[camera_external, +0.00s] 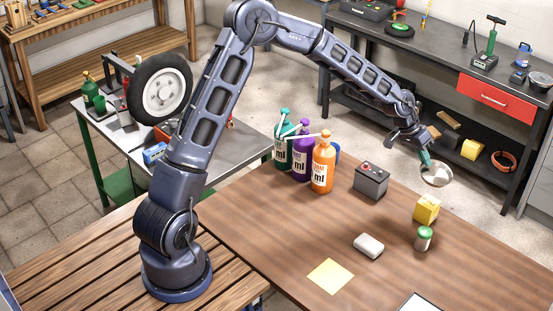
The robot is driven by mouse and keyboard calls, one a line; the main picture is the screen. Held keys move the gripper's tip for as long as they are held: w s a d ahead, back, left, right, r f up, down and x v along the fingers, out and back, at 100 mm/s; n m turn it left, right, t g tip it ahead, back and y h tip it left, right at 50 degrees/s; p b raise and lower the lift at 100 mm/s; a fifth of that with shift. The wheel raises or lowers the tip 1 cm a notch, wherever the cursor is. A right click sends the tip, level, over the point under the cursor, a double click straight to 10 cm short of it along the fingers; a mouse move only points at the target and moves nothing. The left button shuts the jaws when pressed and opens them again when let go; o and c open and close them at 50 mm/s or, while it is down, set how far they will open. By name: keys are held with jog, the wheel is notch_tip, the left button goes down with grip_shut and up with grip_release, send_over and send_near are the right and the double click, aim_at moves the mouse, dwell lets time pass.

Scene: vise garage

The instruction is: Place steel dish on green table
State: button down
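A round, shiny steel dish (436,176) hangs tilted at the end of my arm, above the far edge of the brown wooden table at the right. My gripper (426,160) appears shut on the dish's rim; the fingertips are small and partly hidden. The green table (250,148) stands at the left, behind my arm, with a grey top and green legs and lower shelf. My arm hides part of its top. The gripper and dish are far to the right of it.
On the green table are a wheel (160,90), green bottles (90,88) and a blue box (154,153). The green table's right part looks clear.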

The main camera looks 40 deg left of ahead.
jog(key=s+a+f+n+t+y, duration=0.1)
jog(key=a+f+n, duration=0.15)
jog(key=a, duration=1.35)
jog(key=s+a+f+n+t+y, duration=0.1)
jog(key=a+n+t, duration=0.15)
jog(key=a, duration=1.25)
jog(key=w+a+r+n+y, duration=0.15)
jog(key=a+n, duration=0.25)
jog(key=a, duration=0.4)
jog(key=w+a+r+n+y, duration=0.1)
jog(key=a+r+n+y, duration=0.2)
jog(key=a+n, duration=0.35)
jog(key=shift+s+a+f+n+g+y, duration=0.45)
jog(key=shift+s+a+f+n+y, duration=1.4)
jog(key=shift+s+a, duration=2.7)
jog(key=shift+s+a+f+n+g+y, duration=0.4)
jog(key=shift+s+a+f+n+y, duration=0.7)
jog(key=shift+s+a+n, duration=3.4)
jog(key=s+a+f+n+g+y, duration=0.1)
jog(key=s+a+n+g, duration=0.2)
jog(key=s+a, duration=0.5)
jog(key=shift+a+n+g, duration=0.3)
jog(key=shift+a+g, duration=0.6)
jog(key=shift+a, duration=0.2)
